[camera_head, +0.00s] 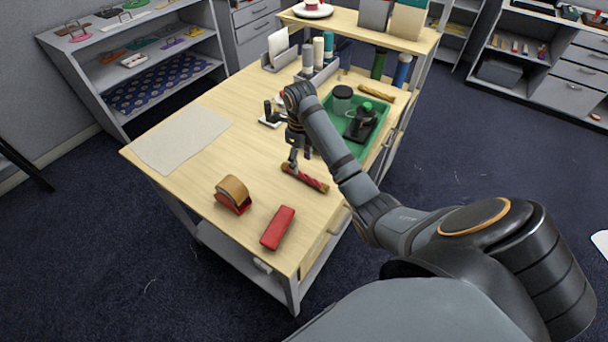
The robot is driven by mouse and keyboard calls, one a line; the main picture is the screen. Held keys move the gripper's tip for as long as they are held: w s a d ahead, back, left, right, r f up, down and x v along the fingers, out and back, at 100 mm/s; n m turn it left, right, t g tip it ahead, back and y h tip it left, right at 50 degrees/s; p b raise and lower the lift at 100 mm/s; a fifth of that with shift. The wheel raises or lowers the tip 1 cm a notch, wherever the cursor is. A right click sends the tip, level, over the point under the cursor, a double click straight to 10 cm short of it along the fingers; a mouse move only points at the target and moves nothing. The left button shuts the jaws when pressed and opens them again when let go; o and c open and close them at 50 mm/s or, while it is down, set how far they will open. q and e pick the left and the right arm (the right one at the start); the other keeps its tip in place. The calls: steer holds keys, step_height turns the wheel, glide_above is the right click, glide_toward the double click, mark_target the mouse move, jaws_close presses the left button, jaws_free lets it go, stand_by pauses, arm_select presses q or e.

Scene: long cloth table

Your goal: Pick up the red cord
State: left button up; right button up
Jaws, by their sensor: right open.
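A dark red roll-shaped bundle with yellowish bands, which looks like the red cord (315,182), lies on the wooden table (205,185) near its right edge. My right gripper (299,162) points down just above the left end of the bundle. Its jaws are open, and one finger overlaps that end in the picture; I cannot tell whether they touch. My right forearm crosses in front of the tray side of the table. My left gripper is not in view.
A red block-like item (278,228) and a tape dispenser (233,194) stand near the table's front. A pale sheet (180,138) lies at the left. A green tray (378,138) with dark containers is at the right. Bare tabletop lies left of my gripper.

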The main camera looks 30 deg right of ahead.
mark_target(301, 172)
steer(key=shift+w+f, duration=0.3)
steer(key=shift+f, duration=0.3)
steer(key=shift+s+f+b, duration=0.1)
steer(key=shift+f+b, duration=0.45)
steer(key=shift+b, duration=0.15)
steer(key=shift+s+f, duration=0.1)
steer(key=shift+f, duration=0.2)
steer(key=f, duration=0.3)
steer(key=shift+w+d, duration=0.1)
steer(key=shift+w, duration=0.1)
steer(key=shift+r, duration=0.1)
steer(key=shift+c, duration=0.8)
steer(key=c, duration=0.5)
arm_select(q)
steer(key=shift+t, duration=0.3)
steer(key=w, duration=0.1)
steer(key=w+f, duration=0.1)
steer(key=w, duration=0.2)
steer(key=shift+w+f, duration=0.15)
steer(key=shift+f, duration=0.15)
arm_select(e)
jaws_close()
